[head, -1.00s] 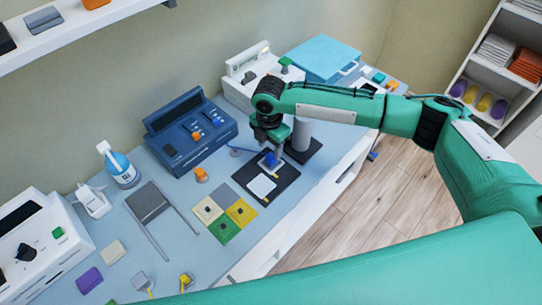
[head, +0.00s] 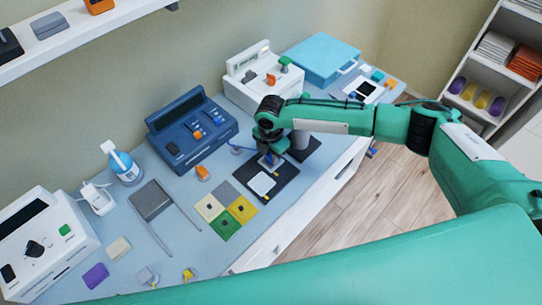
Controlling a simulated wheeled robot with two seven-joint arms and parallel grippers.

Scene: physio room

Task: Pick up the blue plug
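A blue plug (head: 268,158) is at the back part of a black mat (head: 284,188) on the bench, partly hidden by my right gripper. A blue cord (head: 238,150) shows just left of it. My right gripper (head: 270,164) points down right over the plug, low above the mat. Its fingers are small and partly covered by the wrist, so I cannot tell whether they are open or touching the plug. My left gripper is not in view.
A white pad (head: 262,184) lies on the mat, with coloured square pads (head: 224,227) to its left. A dark blue device (head: 190,130) stands behind, with an orange plug (head: 202,172) in front of it. A grey cylinder (head: 299,139) stands close to the right of the gripper.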

